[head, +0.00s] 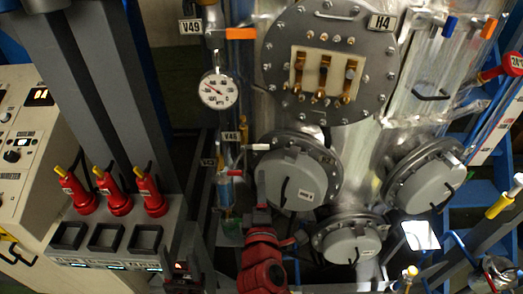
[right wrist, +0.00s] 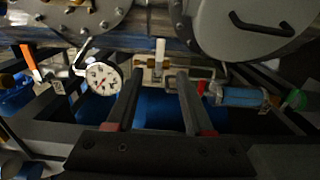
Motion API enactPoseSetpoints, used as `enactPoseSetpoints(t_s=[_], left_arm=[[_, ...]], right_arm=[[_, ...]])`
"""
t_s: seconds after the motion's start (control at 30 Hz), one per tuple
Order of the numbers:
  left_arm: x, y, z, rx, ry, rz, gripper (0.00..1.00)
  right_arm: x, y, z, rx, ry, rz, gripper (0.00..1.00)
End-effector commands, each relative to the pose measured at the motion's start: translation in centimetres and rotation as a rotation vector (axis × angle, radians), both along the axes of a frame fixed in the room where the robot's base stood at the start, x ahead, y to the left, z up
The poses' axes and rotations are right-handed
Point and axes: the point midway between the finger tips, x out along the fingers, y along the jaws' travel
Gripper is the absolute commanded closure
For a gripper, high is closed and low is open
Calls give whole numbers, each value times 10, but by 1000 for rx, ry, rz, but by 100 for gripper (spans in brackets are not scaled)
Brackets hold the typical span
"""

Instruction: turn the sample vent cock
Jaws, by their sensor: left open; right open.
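No readable label names the sample vent cock. A white-handled cock (head: 257,147) by tag V46 (head: 231,136) sticks out sideways below the gauge. In the right wrist view its white handle (right wrist: 160,50) is centred beyond my fingertips, with no visible contact. A red-handled cock (head: 235,173) sits just below it, on a blue-bodied fitting (head: 226,195). My right gripper (head: 262,209) is open and empty, below the white handle in the head view; its two fingers (right wrist: 158,78) show apart. My left gripper (head: 183,268) is small and dark at the lower left edge, open, touching nothing that I can see.
A round gauge (head: 218,90) hangs above the cocks, near an orange handle (head: 240,34). A large bolted flange (head: 330,105) and grey round covers (head: 292,180) crowd the right.

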Motion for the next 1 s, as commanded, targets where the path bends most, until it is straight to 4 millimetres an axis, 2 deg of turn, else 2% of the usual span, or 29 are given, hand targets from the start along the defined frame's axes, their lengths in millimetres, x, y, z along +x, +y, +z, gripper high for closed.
enactPoseSetpoints(t_s=[0.03, 0.6, 0.63, 0.7, 1.0], left_arm=[[0, 0, -18, 0, 0, 0, 48], [0, 0, -109, 0, 0, 0, 48], [0, 0, -98, 0, 1, 0, 48], [0, 0, -89, 0, -1, 0, 48], [0, 0, -78, 0, 0, 0, 48]], right_arm=[[9, -1, -6, 6, -9, -4, 48], [89, -2, -5, 2, -9, -3, 48], [94, -1, 2, 2, -2, -2, 48], [107, -1, 3, 2, 3, -2, 48], [140, 0, 2, 2, 0, -1, 48]])
